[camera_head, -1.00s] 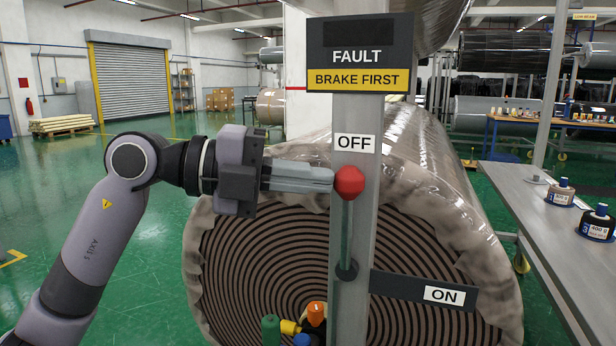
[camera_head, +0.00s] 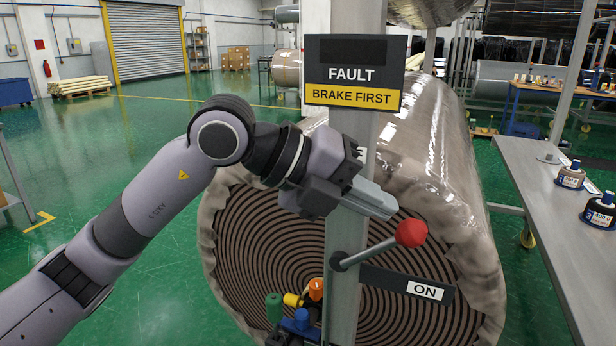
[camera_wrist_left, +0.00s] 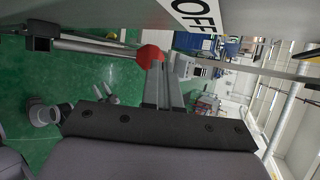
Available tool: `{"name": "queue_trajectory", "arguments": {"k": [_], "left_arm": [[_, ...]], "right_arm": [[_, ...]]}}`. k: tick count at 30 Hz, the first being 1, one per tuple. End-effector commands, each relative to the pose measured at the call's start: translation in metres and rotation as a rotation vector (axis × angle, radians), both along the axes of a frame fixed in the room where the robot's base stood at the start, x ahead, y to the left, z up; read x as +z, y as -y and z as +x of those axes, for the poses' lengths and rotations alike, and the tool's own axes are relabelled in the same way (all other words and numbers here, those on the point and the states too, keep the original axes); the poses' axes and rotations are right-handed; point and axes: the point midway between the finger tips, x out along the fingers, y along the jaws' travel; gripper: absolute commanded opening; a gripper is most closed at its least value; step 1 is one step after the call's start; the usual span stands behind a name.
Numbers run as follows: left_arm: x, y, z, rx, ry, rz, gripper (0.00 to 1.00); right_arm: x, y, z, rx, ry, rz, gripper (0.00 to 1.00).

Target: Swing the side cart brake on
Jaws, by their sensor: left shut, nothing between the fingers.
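The brake lever has a grey rod and a red knob (camera_head: 411,233). It pivots on a dark hub on the grey post (camera_head: 342,240) and points right and slightly up, a little above the ON plate (camera_head: 408,286). My left gripper (camera_head: 392,212) is shut and empty, with its fingertips just above and left of the knob. In the left wrist view the red knob (camera_wrist_left: 149,56) is right at the fingertips (camera_wrist_left: 156,66); I cannot tell whether they touch. The OFF label (camera_wrist_left: 196,14) is mostly hidden by my arm in the head view. My right gripper is not in view.
A FAULT / BRAKE FIRST sign (camera_head: 355,74) hangs on the post above my gripper. A large wrapped roll (camera_head: 450,190) lies behind the post. Coloured knobs (camera_head: 300,312) sit low by the post. A grey bench (camera_head: 540,200) with spools stands at right.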

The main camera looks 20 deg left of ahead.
Motion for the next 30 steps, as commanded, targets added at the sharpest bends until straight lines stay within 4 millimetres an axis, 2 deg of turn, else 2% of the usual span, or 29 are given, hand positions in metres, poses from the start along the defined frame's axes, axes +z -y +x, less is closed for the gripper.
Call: {"name": "queue_trajectory", "arguments": {"k": [3,12,30], "left_arm": [[-0.008,0.014,-0.001,-0.003,0.001,-0.001,0.0],[-0.019,0.034,-0.001,-0.001,0.001,-0.001,0.0],[-0.023,0.041,-0.001,0.001,0.0,-0.002,0.0]], "right_arm": [[-0.009,-0.003,0.0,-0.001,-0.001,0.006,0.43],[-0.02,-0.003,0.0,-0.002,-0.001,0.007,0.43],[-0.023,-0.003,0.001,0.0,0.001,0.008,0.43]]}}
